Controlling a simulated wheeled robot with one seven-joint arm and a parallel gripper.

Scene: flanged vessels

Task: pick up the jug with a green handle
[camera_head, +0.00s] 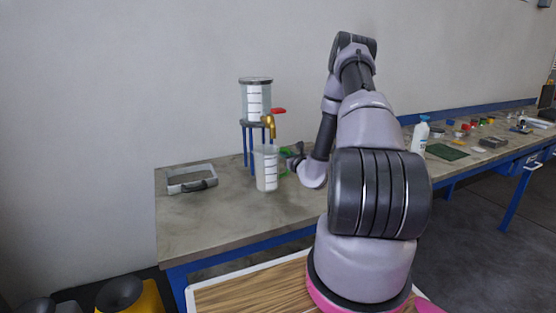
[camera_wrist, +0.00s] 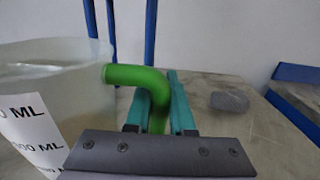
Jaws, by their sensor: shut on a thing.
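The jug (camera_head: 266,170) is a translucent container with a white measuring label, upright on the workbench in the head view, below a brass tap. In the wrist view the jug (camera_wrist: 62,100) fills the left side. Its green handle (camera_wrist: 138,76) curves out to the right and down between the teal fingers of my gripper (camera_wrist: 158,100). The fingers are shut on the handle. In the head view my gripper (camera_head: 291,158) reaches the jug from the right, and the handle shows only in part there. I cannot tell whether the jug touches the bench.
A clear dispenser (camera_head: 256,98) with a brass tap (camera_head: 269,125) and red lever (camera_head: 278,111) stands on a blue stand (camera_head: 246,148) behind and above the jug. A grey tray (camera_head: 191,178) lies to the left. A white bottle (camera_head: 420,135) and several small items are to the right.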

